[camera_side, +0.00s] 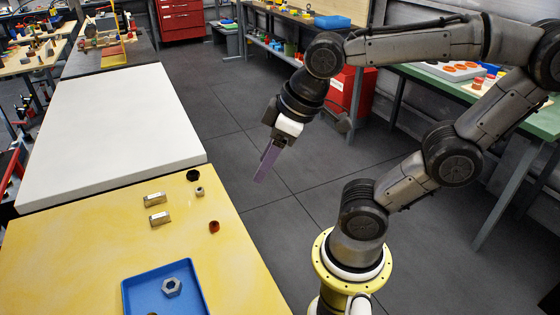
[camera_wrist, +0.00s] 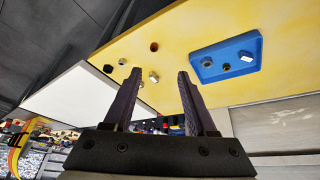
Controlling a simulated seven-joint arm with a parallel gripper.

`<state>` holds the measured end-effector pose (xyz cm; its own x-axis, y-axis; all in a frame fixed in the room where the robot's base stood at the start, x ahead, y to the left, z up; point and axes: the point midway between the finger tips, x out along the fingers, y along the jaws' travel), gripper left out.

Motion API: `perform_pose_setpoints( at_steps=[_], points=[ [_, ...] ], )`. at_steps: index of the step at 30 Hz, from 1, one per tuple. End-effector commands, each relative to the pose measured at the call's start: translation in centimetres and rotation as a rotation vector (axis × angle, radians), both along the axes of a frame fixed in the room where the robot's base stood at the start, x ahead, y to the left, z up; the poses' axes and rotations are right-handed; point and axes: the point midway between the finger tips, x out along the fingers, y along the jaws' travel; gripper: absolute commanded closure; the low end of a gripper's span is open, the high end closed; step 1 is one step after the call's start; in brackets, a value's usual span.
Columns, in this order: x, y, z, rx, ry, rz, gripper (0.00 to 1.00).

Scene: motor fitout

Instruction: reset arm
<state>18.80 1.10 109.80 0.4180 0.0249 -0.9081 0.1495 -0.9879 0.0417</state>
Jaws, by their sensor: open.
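My gripper (camera_side: 266,163) hangs over the dark floor, to the right of the yellow table and clear of it. In the wrist view its two dark fingers (camera_wrist: 158,92) stand apart with nothing held between them. The yellow table (camera_side: 75,245) carries a blue tray (camera_side: 135,298) at its near edge. A grey hex nut (camera_side: 172,287) lies in the tray. Two metal blocks (camera_side: 155,199) (camera_side: 160,218), a small grey nut (camera_side: 199,191), a black piece (camera_side: 193,175) and a reddish-brown piece (camera_side: 214,227) lie loose on the table. The wrist view also shows the blue tray (camera_wrist: 215,71).
A white table (camera_side: 110,130) with an empty top adjoins the yellow one. A green workbench (camera_side: 460,90) with several parts stands at the right, behind my arm. Red cabinets (camera_side: 181,18) stand at the back. Open floor surrounds my gripper.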

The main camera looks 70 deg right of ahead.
Motion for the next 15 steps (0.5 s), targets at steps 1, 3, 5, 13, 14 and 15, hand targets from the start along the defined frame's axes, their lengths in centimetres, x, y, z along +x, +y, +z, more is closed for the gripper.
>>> perform_pose_setpoints(
  at_steps=[1, 3, 5, 13, 14, 15],
  points=[
    [-0.9, -0.5, -0.1, 0.015, -0.024, -0.052, 0.43],
    [-1.7, -0.9, -0.4, 0.031, -0.044, -0.106, 0.43],
    [-2.1, -1.0, -0.5, 0.041, -0.054, -0.133, 0.43],
    [-2.4, -1.1, -0.6, 0.047, -0.058, -0.153, 0.43],
    [-2.4, -1.1, -0.6, 0.047, -0.058, -0.152, 0.43],
    [-2.4, -1.1, -0.6, 0.047, -0.058, -0.152, 0.43]
  ],
)
